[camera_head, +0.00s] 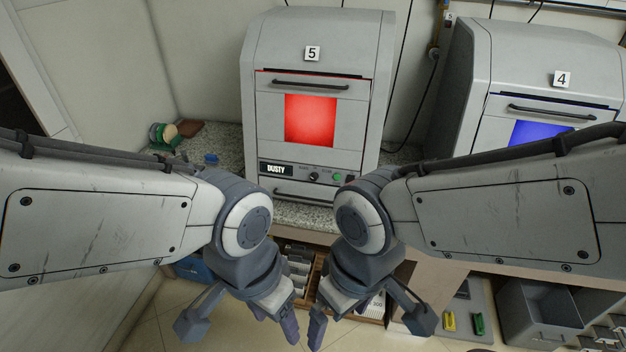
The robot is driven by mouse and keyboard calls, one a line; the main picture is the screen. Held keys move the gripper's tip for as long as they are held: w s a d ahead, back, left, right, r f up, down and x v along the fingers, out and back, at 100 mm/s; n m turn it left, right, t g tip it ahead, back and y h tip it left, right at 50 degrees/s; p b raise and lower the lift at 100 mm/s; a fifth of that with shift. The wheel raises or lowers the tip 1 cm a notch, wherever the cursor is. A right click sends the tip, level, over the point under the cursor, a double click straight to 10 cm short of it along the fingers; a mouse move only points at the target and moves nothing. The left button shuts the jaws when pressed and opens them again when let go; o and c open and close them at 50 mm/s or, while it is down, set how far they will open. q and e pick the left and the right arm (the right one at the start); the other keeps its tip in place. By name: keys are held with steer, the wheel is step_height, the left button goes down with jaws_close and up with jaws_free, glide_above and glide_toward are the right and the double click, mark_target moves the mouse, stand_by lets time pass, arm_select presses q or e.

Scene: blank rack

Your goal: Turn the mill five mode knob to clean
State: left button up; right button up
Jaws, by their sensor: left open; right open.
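Mill five (263,103) stands on the counter near the middle, a grey cabinet with a "5" label and a red lit window (311,120). Its small display (276,169) reads "DUSTY". The dark mode knob (313,176) sits on the panel below the window; its pointer is too small to read. A green button (337,177) is right of it. My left gripper (240,328) is open and empty, below and in front of the mill. My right gripper (367,330) is open and empty, to the right of it. Both are apart from the knob.
Mill four (474,105), with a blue window (541,132), stands at the right, partly behind my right arm. A green spool (163,134) lies on the counter at left. An open drawer (319,270) with grey blocks and grey bins (540,318) are below the counter.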

arm_select(q)
steer(key=w+d+f+n+t+h+b, duration=0.1)
steer(key=w+d+f+t+b, duration=0.2)
steer(key=w, duration=0.5)
steer(key=w+d+f+t+h+b, duration=0.1)
steer(key=w+d+f, duration=0.25)
steer(key=w, duration=0.55)
steer(key=n+t+h+b, duration=0.25)
steer(key=t+b, duration=0.45)
steer(key=t, duration=0.6)
glide_toward(313, 179)
steer(key=shift+n+y, duration=0.35)
steer(key=shift+y, duration=0.1)
steer(key=x, duration=0.2)
steer(key=p+x, duration=0.1)
steer(key=x, duration=0.2)
steer(key=p+x, duration=0.1)
steer(key=x, duration=0.2)
steer(key=shift+w+d+r, duration=0.1)
steer(key=shift+d+r, duration=0.05)
steer(key=shift+d, duration=0.2)
jaws_close()
